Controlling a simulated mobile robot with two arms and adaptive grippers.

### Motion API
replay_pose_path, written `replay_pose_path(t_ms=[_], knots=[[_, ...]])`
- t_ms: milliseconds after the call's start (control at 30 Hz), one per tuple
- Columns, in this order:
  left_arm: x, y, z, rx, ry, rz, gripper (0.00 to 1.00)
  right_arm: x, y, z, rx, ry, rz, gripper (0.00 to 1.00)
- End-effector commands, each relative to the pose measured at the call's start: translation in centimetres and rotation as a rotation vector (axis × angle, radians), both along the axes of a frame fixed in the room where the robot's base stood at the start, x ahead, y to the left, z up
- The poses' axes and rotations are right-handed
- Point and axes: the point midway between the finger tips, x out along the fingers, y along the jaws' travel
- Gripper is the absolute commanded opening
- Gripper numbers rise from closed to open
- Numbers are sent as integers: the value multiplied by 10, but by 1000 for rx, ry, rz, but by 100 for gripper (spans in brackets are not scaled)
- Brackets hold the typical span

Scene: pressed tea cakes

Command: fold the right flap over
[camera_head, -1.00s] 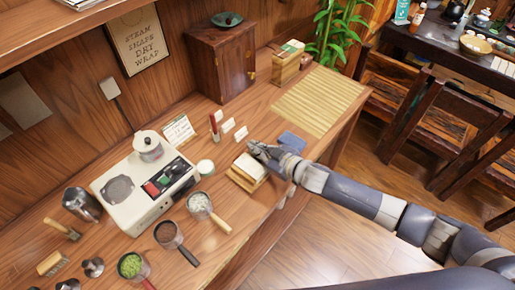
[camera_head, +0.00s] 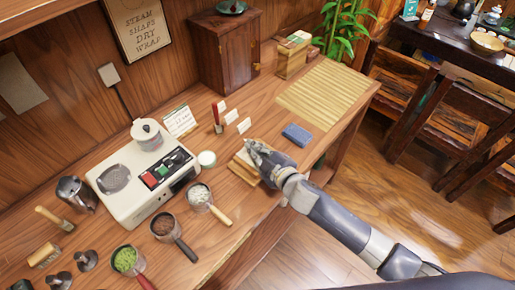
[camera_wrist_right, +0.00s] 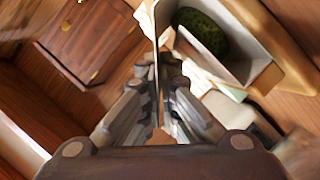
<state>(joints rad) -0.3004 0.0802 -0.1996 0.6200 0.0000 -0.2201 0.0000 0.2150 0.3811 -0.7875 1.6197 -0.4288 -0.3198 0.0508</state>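An open white paper wrap with a dark green tea cake (camera_wrist_right: 203,31) inside sits in the wooden block (camera_head: 243,173) near the table's front edge. In the right wrist view, the white wrap walls (camera_wrist_right: 240,45) stand up around the cake. A thin flap (camera_wrist_right: 157,40) stands nearly edge-on in line with my right gripper. My right gripper (camera_head: 253,146) is at the wrap's right side in the head view. Its fingertips (camera_wrist_right: 167,68) are close together at the flap; whether they pinch it is unclear. My left gripper is out of view.
A blue folded cloth (camera_head: 297,134) lies just right of the block, and a bamboo mat (camera_head: 325,90) behind it. A small white jar (camera_head: 207,159), ladles (camera_head: 163,225) and the scale device (camera_head: 137,200) stand to the left. Small white cards (camera_head: 244,125) stand behind.

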Motion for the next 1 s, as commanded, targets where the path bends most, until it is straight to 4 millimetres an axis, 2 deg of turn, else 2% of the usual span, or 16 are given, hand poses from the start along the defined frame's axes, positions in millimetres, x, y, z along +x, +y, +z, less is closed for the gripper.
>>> replay_pose_path(t_ms=[200, 667, 767, 1000], knots=[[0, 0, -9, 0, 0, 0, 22, -2, 2, -4, -41, -41, 0, 0], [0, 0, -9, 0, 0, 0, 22, -2, 2, -3, -51, -51, 0, 0], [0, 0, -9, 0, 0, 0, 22, -2, 2, -3, -51, -51, 1, 22], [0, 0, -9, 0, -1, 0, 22, -2, 2, -3, -52, -50, 1, 22]])
